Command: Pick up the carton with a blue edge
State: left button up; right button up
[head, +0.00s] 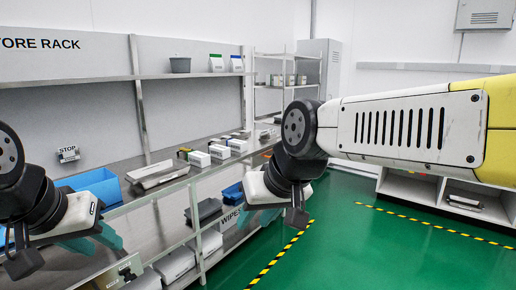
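A small white carton with a blue top edge (236,63) stands upright on the upper rack shelf, right of a similar one with a green top edge (216,63). Several white cartons (196,157) with dark or yellow parts lie on the worktop below; their edge colours are too small to tell. My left gripper (92,242) is at the lower left, in front of the worktop, its teal fingers apart with nothing seen between them. My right gripper (280,217) hangs in front of the lower shelves, and its fingers are mostly hidden. Both are well away from the blue-edged carton.
A grey bin (180,65) stands on the upper shelf. A blue bin (95,186) and a flat pale device (158,175) are on the worktop. Blue and grey bins sit on the shelf below. Green floor (330,240) is open at right.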

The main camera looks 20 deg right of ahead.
aim_at(235, 145)
jog(key=z, duration=0.45)
jog(key=i+l+u, duration=0.2)
jog(key=i, duration=0.5)
jog(key=i+l+u, duration=0.2)
jog(key=i, duration=0.45)
jog(key=i+l+u, duration=0.2)
jog(key=i, duration=0.5)
jog(key=i+l+u, duration=0.2)
jog(key=i+l, duration=0.3)
jog(key=i+l+u, duration=0.15)
jog(key=i+l, duration=0.4)
jog(key=i, duration=0.15)
